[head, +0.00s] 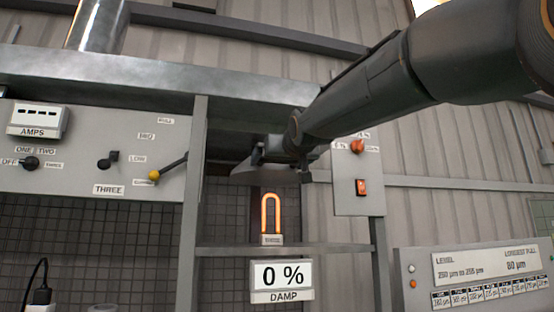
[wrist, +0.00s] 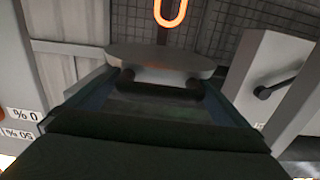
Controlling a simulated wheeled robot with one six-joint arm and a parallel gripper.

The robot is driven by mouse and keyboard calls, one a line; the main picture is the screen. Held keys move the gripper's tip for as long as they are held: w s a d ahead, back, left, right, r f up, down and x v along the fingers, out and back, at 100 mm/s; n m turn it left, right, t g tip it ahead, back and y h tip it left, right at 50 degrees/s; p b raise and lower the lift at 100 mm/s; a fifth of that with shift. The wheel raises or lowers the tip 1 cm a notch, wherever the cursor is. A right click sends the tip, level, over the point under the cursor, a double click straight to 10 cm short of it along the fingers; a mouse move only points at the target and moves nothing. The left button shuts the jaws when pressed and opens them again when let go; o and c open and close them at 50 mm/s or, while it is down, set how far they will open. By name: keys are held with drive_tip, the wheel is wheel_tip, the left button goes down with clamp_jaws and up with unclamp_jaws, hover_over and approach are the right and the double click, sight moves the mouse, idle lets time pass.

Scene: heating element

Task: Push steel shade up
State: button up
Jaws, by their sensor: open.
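My gripper (head: 281,163) is above the glowing orange heating element (head: 271,214), which stands on a shelf under the steel hood. In the wrist view, my gripper (wrist: 160,82) is open, with its two dark fingertips spread apart. A pale grey, rounded metal piece (wrist: 160,60), which looks like the steel shade, lies just past the fingertips. I cannot tell whether they touch it. The element's glowing loop (wrist: 170,10) shows beyond it at the top edge.
A control panel with a yellow-knobbed lever (head: 154,175) is to the left. A switch box (head: 359,187) with a red knob and orange switch is to the right. A "0 % DAMP" sign (head: 282,276) hangs below the shelf. A steel hood edge (head: 150,75) runs above.

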drive_tip(key=shift+w+a, duration=0.25)
drive_tip(key=shift+w, duration=0.45)
drive_tip(key=shift+c, duration=0.3)
drive_tip(key=c, duration=1.1)
wheel_tip(320, 180, up, 14)
drive_tip(key=p, duration=1)
drive_tip(key=shift+s, duration=0.15)
drive_tip(key=o, duration=1.2)
drive_tip(key=shift+c, duration=0.2)
drive_tip(key=shift+f, duration=0.1)
drive_tip(key=shift+f, duration=0.1)
